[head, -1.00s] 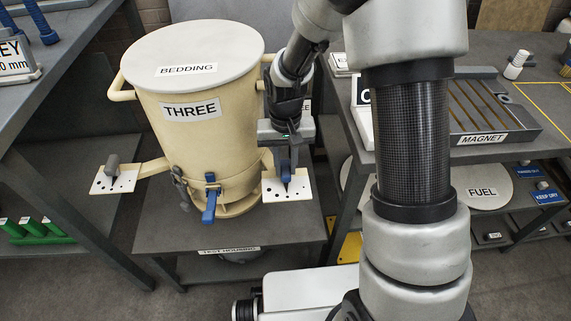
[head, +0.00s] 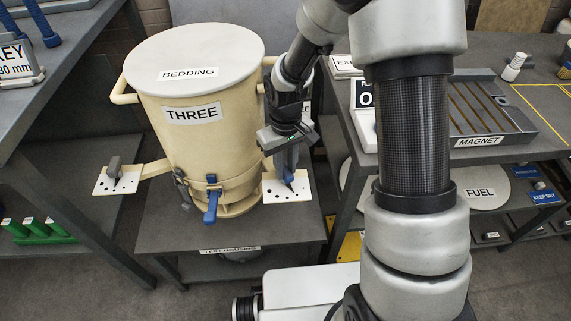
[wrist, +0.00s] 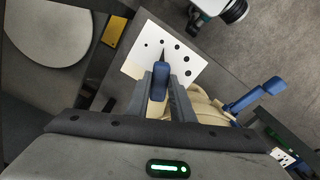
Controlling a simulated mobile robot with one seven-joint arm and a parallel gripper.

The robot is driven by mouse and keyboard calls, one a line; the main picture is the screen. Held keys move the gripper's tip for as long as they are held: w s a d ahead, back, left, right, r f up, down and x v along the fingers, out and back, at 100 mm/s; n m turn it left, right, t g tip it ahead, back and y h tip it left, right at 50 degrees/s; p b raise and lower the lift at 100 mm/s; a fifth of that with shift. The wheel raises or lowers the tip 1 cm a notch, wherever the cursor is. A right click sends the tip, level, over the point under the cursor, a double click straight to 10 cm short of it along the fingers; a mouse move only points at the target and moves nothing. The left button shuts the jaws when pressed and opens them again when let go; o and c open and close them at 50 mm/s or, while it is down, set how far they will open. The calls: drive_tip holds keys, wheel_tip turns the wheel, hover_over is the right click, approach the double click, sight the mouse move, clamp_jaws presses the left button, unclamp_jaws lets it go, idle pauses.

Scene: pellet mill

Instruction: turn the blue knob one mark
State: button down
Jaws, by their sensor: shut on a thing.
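The blue knob (wrist: 159,80) stands on a white plate (wrist: 137,63) with several black dots of different sizes. My gripper (wrist: 160,90) is shut on the knob, one finger on each side. In the wrist view the knob's dark pointer tip lies near a small dot at the plate's far side. In the head view the plate (head: 303,190) sits at the right of the cream drum (head: 225,135) labelled THREE. My gripper (head: 286,165) reaches down onto the knob there and hides most of it.
A grey knob (head: 114,168) on a similar white plate (head: 128,181) sits at the drum's left. A blue lever (head: 211,205) hangs at the drum's lower front. A bench with a MAGNET tray (head: 500,128) stands at the right, close to my arm.

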sight(286, 171)
drive_tip(key=shift+n, duration=0.5)
drive_tip(key=c, duration=1.5)
unclamp_jaws()
drive_tip(key=shift+c, duration=0.2)
wheel_tip(286, 171, up, 18)
drive_tip(key=p, duration=0.3)
drive_tip(key=shift+f+p, duration=0.25)
drive_tip(key=shift+p, duration=0.15)
drive_tip(key=shift+r, duration=0.1)
drive_tip(key=s+d+r+m+t, duration=0.3)
drive_tip(key=s+d+r, duration=0.2)
drive_tip(key=s+r, duration=0.3)
drive_tip(key=s+d+r+m+t, duration=0.35)
drive_tip(key=s+r, duration=0.25)
drive_tip(key=s, duration=0.3)
wheel_tip(286, 171, up, 15)
drive_tip(key=p, duration=1.4)
drive_tip(key=shift+s+d+f+g, duration=0.2)
drive_tip(key=shift+s+d+g, duration=0.1)
drive_tip(key=shift+s+g, duration=0.15)
